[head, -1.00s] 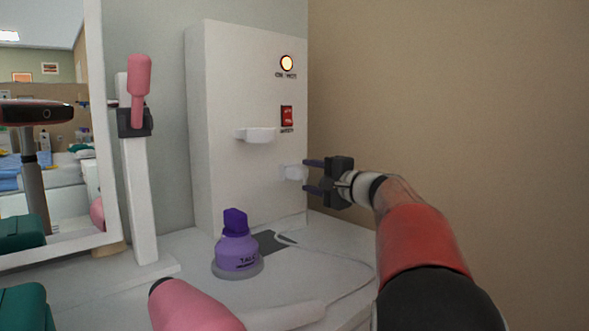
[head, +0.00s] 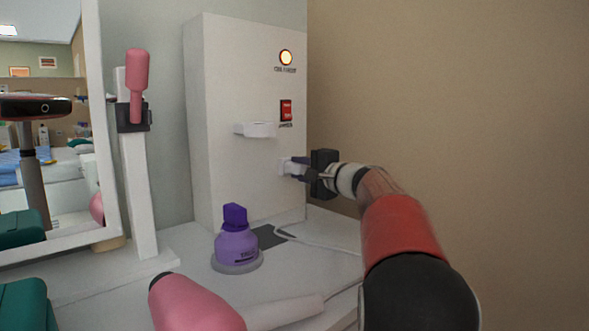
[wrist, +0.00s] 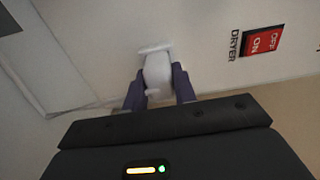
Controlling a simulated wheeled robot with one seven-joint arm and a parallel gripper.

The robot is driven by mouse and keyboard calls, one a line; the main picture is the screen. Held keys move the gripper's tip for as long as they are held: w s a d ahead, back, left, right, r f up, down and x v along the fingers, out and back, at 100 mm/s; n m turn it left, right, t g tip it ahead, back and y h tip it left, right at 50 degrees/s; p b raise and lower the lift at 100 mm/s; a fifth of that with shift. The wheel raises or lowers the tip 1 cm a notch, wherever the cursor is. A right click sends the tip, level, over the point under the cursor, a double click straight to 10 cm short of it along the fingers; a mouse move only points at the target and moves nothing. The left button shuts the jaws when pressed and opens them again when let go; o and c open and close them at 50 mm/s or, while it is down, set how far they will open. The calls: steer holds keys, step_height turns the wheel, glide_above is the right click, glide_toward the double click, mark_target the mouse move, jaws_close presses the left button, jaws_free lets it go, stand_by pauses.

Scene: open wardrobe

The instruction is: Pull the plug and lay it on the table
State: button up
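The white plug (head: 287,167) sits in the front of the tall white cabinet (head: 222,60), low near its right edge. In the wrist view the plug (wrist: 157,72) stands against its white socket plate, between the dark blue fingers. My gripper (head: 298,170) is at the cabinet face, and its fingers look closed on the plug's two sides, with no clear gap. It also shows in the wrist view (wrist: 159,88). The white cord (head: 325,244) lies on the white table (head: 190,285) below. My arm hides part of the table's right side.
A purple talc bottle (head: 236,245) stands on the table before the cabinet. A pink hair dryer (head: 195,305) lies in front. A white bracket (head: 255,129) juts out above the plug, beneath a red switch (head: 286,110). A mirror (head: 50,130) is left; a tan wall is right.

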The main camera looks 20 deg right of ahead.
mark_target(304, 169)
jaws_close()
steer(key=shift+o, duration=1.7)
jaws_free()
jaws_close()
steer(key=shift+b+v, duration=0.9)
steer(key=shift+v, duration=0.4)
steer(key=shift+b+v, duration=0.95)
steer(key=shift+v, duration=0.95)
steer(key=shift+r, duration=0.1)
